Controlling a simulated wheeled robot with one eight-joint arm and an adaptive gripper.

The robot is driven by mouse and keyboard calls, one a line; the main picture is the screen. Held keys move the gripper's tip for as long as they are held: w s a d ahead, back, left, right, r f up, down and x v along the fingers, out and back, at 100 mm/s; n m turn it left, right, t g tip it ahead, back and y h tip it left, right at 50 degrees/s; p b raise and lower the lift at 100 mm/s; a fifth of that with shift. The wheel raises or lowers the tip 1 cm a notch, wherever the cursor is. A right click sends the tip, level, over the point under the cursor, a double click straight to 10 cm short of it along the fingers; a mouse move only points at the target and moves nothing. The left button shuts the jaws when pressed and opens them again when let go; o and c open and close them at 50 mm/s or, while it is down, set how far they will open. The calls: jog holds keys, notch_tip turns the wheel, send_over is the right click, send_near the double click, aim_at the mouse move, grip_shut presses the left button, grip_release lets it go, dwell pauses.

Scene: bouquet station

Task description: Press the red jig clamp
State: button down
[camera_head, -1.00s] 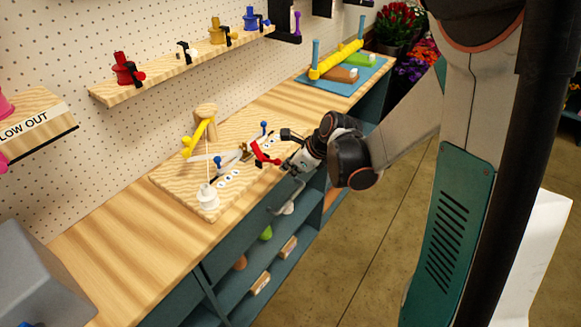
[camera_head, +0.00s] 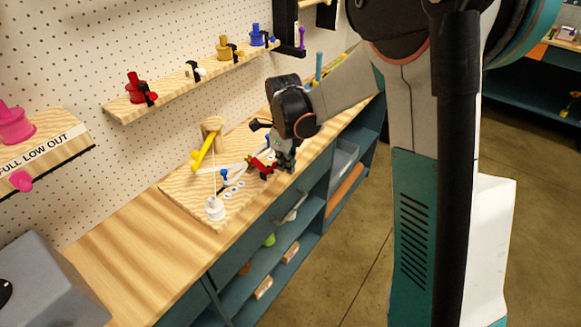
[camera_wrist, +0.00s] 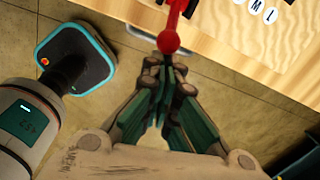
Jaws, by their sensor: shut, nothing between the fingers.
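The red jig clamp (camera_head: 261,168) sits on the light wooden jig board (camera_head: 207,212), towards its right end. In the wrist view its red handle with a round knob (camera_wrist: 169,40) shows at the top middle. My gripper (camera_head: 285,168) is just right of the clamp in the head view, pointing down near the counter's front edge. In the wrist view my gripper's fingertips (camera_wrist: 165,68) are together and empty, right by the knob. I cannot tell whether they touch it. The rest of the clamp is cut off there.
A grey box (camera_head: 45,275) stands at lower left. The counter between is bare.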

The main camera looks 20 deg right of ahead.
jog(key=shift+w+a+r+p, duration=0.25)
jog(key=shift+w+a+r, duration=0.2)
jog(key=shift+w+r, duration=0.15)
jog(key=shift+w+a+r+p, duration=0.2)
jog(key=shift+w+a+r, duration=0.3)
jog(key=shift+w, duration=0.15)
jog(key=shift+w+r, duration=0.1)
